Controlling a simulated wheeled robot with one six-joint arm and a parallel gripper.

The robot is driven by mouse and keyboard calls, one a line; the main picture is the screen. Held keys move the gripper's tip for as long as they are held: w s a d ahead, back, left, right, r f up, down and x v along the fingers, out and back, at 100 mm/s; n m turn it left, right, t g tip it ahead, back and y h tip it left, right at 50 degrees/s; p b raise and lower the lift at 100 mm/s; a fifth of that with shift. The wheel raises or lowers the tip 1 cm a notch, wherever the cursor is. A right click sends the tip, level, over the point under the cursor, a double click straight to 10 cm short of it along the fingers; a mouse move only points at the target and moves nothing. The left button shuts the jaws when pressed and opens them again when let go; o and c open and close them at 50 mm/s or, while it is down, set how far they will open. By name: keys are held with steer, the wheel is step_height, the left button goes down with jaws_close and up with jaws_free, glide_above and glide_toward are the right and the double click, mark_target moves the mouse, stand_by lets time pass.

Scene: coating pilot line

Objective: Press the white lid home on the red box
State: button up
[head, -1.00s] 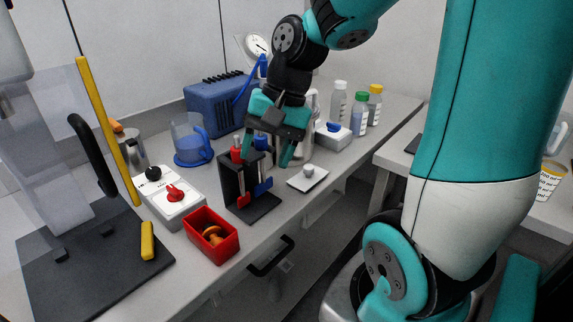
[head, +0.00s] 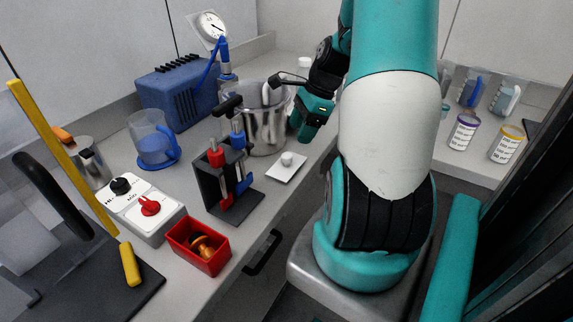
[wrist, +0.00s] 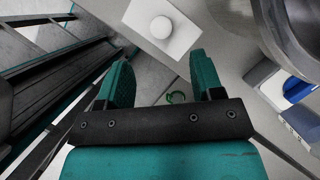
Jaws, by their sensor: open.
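The white lid (head: 286,168), a flat square plate with a round knob, lies on the bench right of the tool holder. It also shows at the top of the wrist view (wrist: 180,42), beyond the fingertips. The red box (head: 207,262) stands open near the bench's front edge, apart from the lid, with an orange-brown object (head: 203,248) inside. My gripper (head: 306,124) is above the bench's front edge, behind and right of the lid. In the wrist view my gripper (wrist: 163,75) has its fingers apart with nothing held between them.
A black holder (head: 208,187) with red and blue tools stands between box and lid. A steel pot (head: 266,130) is close to my gripper. A switch box (head: 160,224), a blue-based jug (head: 155,150) and a yellow-handled press (head: 60,150) stand to the left.

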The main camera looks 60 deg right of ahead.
mark_target(287, 155)
steer(key=p+x, duration=0.1)
steer(key=x, duration=0.7)
steer(key=shift+w+a+f, duration=0.15)
steer(key=shift+w+f, duration=0.05)
steer(key=shift+f, duration=0.15)
steer(key=c, duration=1)
steer(key=shift+r, duration=0.1)
